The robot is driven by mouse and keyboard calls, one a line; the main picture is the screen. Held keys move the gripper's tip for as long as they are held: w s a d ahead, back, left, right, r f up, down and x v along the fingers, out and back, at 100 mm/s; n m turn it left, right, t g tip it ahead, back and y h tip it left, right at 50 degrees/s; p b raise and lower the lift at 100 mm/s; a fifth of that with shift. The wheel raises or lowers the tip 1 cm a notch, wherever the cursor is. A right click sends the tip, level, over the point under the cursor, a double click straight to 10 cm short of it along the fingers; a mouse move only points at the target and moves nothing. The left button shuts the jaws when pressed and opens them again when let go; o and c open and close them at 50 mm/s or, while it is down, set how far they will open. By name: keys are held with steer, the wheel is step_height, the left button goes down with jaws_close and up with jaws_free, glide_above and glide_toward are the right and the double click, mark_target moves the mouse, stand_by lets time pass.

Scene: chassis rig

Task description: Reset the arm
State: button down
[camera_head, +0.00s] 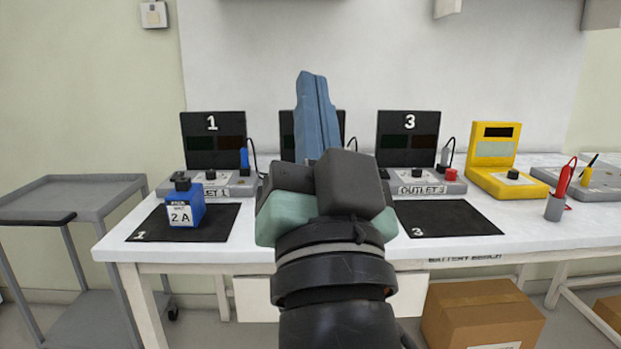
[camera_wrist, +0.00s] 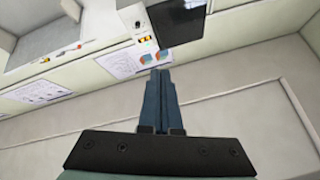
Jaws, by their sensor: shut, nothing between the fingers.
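My arm rises from the bottom middle of the head view. My gripper (camera_head: 316,80) points up in front of the middle of the bench, with its blue fingers together and nothing between them. The shut fingers also show in the wrist view (camera_wrist: 160,75), against a wall and a dark screen (camera_wrist: 178,20). My arm and gripper hide most of the middle outlet station.
The white bench (camera_head: 460,230) carries a blue battery (camera_head: 186,205) on the left black mat (camera_head: 140,228). The right mat (camera_head: 450,220) is empty. A yellow meter (camera_head: 495,160) stands right. A grey cart (camera_head: 70,195) is left, a cardboard box (camera_head: 480,315) below.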

steer(key=s+r+n+t+h, duration=0.2)
steer(key=s+r+n, duration=0.1)
steer(key=s+r, duration=0.5)
step_height(320, 180, up, 29)
steer(key=p, duration=3.1)
steer(key=shift+w+a+f, duration=0.15)
steer(key=shift+w, duration=0.05)
